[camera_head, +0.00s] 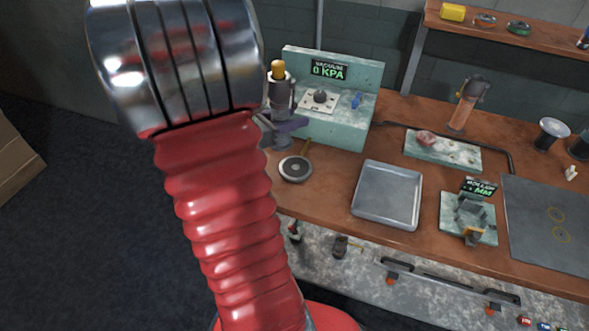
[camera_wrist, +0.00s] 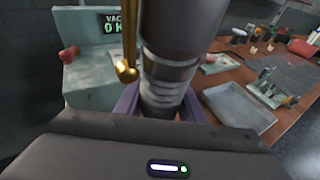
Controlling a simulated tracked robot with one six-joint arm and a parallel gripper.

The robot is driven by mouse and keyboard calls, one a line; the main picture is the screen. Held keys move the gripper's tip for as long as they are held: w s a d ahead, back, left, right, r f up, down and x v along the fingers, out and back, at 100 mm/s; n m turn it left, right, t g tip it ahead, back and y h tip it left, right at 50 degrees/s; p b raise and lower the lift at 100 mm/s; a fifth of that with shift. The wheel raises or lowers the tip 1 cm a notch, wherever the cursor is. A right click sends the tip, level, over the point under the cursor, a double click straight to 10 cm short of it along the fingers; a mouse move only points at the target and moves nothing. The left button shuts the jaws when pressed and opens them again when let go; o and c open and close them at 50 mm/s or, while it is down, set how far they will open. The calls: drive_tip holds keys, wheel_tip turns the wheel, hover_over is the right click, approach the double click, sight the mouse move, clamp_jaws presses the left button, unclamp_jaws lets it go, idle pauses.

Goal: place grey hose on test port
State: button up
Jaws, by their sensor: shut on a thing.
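My gripper (camera_head: 287,128) has purple fingers and is partly hidden behind my red arm in the head view. In the wrist view my gripper (camera_wrist: 158,108) is shut around a dark grey cylinder with a ribbed lower part, which appears to be the grey hose (camera_wrist: 185,35). In the head view the grey hose (camera_head: 281,92) stands roughly upright with a brass-coloured top. It is in front of the pale green vacuum panel (camera_head: 340,125), which reads 0 KPA. A dark round fitting (camera_head: 320,97) on the panel's light plate may be the test port. I cannot tell whether the hose touches the panel.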

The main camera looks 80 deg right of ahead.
drive_tip(key=shift+m+g+y, duration=0.3)
drive_tip(key=shift+m+g, duration=0.1)
drive_tip(key=s, duration=0.2)
drive_tip(key=s+r, duration=0.1)
drive_tip(key=s, duration=0.1)
drive_tip(key=shift+s+d+r, duration=0.1)
drive_tip(key=shift+d, duration=0.05)
drive_tip(key=shift+f, duration=2.9)
drive_tip(key=shift+f, duration=0.1)
drive_tip(key=shift+f, duration=2)
drive_tip(key=shift+f, duration=0.1)
drive_tip(key=o, duration=1.3)
drive_tip(key=shift+o, duration=0.2)
